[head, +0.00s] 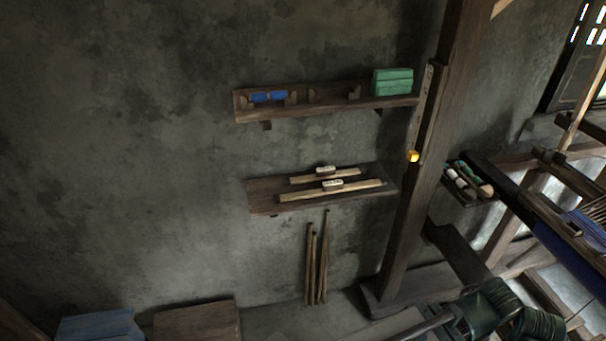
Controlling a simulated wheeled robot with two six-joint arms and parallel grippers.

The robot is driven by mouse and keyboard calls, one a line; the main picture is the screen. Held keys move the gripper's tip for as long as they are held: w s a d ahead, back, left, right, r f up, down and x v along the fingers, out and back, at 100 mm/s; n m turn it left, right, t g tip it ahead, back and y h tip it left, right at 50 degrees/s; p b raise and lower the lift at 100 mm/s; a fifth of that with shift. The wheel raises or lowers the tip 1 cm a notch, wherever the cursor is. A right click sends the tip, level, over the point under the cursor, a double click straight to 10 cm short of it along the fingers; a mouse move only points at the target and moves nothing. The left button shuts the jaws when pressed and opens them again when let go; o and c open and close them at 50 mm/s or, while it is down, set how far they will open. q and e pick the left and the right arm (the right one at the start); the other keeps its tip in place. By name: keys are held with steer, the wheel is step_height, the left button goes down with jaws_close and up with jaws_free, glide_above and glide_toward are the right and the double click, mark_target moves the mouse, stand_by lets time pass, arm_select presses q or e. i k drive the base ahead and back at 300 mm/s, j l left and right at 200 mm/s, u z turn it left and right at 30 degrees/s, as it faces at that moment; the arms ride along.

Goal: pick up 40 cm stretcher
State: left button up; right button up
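Two pale wooden sticks, which look like the stretchers, lie side by side on the lower wall shelf (264,197) in the head view. The rear stick (304,180) is shorter; the front stick (358,186) is longer. Each has a small whitish tag near its middle, one on the rear (323,170) and one on the front (332,184). The markings are too small to read, so I cannot tell by label which is 40 cm. Neither of my grippers is in view.
An upper shelf (300,109) holds blue items (268,96) and a green box (392,82). A thick post (408,225) stands just right of both shelves. Several thin sticks (318,265) lean below. Dark green rolls (490,310) and loom parts fill the lower right.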

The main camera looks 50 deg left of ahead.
mark_target(337, 186)
steer(key=u, duration=1.55)
steer(key=j+z, duration=0.15)
steer(key=i+j, duration=0.05)
steer(key=j, duration=0.1)
